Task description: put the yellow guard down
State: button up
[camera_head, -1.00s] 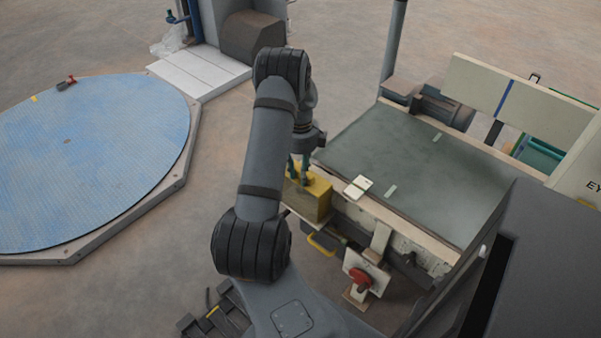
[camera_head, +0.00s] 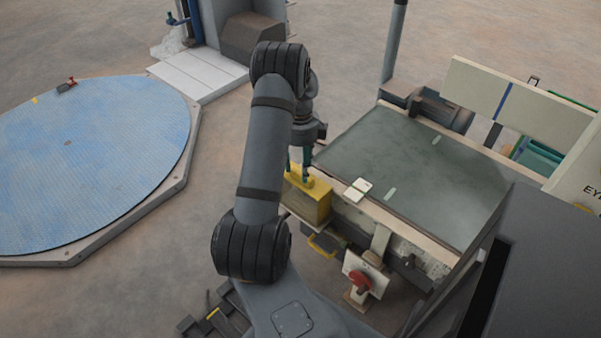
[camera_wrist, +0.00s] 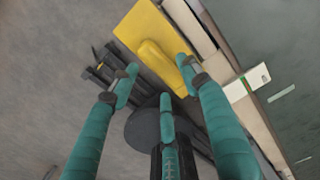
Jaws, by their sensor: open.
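The yellow guard (camera_head: 312,203) is a box-like piece with a raised ridge on top. It sits at the front left corner of the green-topped bench, on what looks like a small pale ledge; my arm hides part of it. In the wrist view the guard (camera_wrist: 147,30) and its ridge show at the top of the picture. My gripper (camera_head: 303,172), with teal fingers, is just above the guard. In the wrist view its fingers (camera_wrist: 157,82) are spread, with nothing held between them. The right finger overlaps the guard's edge in the picture; I cannot tell if it touches.
A red knob (camera_head: 360,281) on a pale plate and a yellow handle (camera_head: 322,246) are at the bench front. A blue round platform (camera_head: 85,160) lies left, with bare floor between.

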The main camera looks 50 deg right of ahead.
aim_at(300, 175)
notch_tip(300, 175, up, 8)
jog(key=p, duration=0.1)
jog(key=shift+f, duration=0.1)
dwell(0.3)
notch_tip(300, 175, down, 12)
jog(key=shift+a+f+b, duration=0.1)
jog(key=shift+f+b, duration=0.05)
jog(key=shift+b, duration=1)
notch_tip(300, 175, up, 5)
jog(key=shift+f+p, duration=0.2)
jog(key=shift+p, duration=0.35)
jog(key=shift+r, duration=0.8)
